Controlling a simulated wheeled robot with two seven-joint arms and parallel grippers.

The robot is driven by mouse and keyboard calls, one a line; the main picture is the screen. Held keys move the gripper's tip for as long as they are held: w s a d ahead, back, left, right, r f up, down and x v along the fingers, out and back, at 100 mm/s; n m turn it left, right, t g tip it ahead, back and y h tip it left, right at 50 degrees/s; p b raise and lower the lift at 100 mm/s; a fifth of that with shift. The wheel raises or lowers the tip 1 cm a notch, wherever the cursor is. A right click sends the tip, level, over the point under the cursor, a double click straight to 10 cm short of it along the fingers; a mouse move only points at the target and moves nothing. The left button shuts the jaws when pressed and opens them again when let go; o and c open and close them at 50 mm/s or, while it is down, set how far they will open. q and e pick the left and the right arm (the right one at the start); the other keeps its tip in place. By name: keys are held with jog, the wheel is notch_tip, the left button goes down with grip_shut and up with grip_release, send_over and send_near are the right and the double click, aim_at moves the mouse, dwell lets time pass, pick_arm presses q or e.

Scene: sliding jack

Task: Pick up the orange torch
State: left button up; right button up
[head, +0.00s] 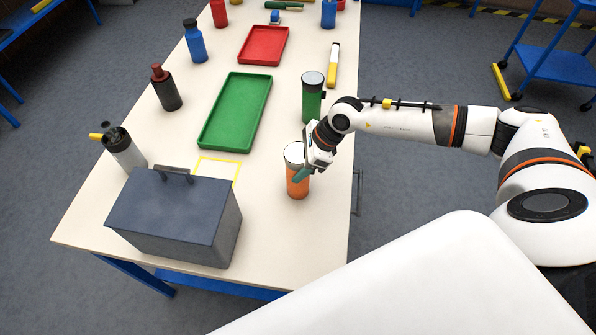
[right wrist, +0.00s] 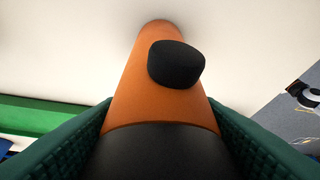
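The orange torch (head: 297,186) stands upright near the right edge of the table, with a pale, dark-rimmed top. My right gripper (head: 302,172) is at its upper body, its green finger in front of it. In the right wrist view the torch (right wrist: 150,95) lies between both green fingers, with its black knob and dark head showing. No clear gap shows, but whether the fingers press on it cannot be told. My left gripper is not in view.
A green torch (head: 312,100) stands just behind, near my right arm. A grey box (head: 175,220) stands at the front left. A green tray (head: 235,112), a red tray (head: 264,45) and several bottles stand farther back. Bare tabletop lies between the box and orange torch.

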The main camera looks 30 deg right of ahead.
jog(key=c, duration=0.5)
